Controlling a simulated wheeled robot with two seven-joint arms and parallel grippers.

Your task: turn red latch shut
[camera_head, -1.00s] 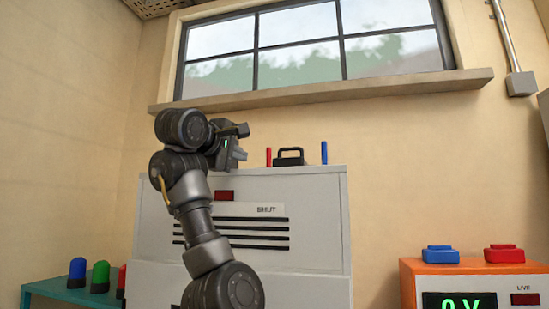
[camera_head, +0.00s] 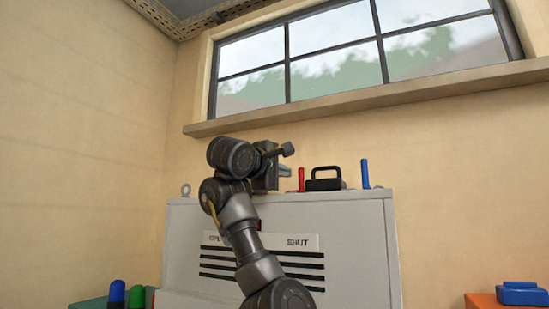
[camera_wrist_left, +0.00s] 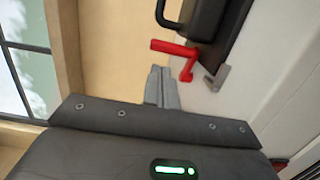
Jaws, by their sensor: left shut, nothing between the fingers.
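The red latch (camera_head: 301,179) stands upright on top of the grey cabinet, left of a black handle (camera_head: 326,182). In the left wrist view the red latch (camera_wrist_left: 177,50) shows as a bent red bar just beyond my fingertips. My left gripper (camera_head: 287,169) is just left of the latch, above the cabinet top. In the wrist view its fingers (camera_wrist_left: 162,75) are together and empty. I cannot tell whether they touch the latch. My right gripper is not in view.
The grey cabinet (camera_head: 350,250) has a label strip reading SHUT on its right end and dark slots below. A blue post (camera_head: 365,174) stands right of the handle. A window sill (camera_head: 350,100) runs above.

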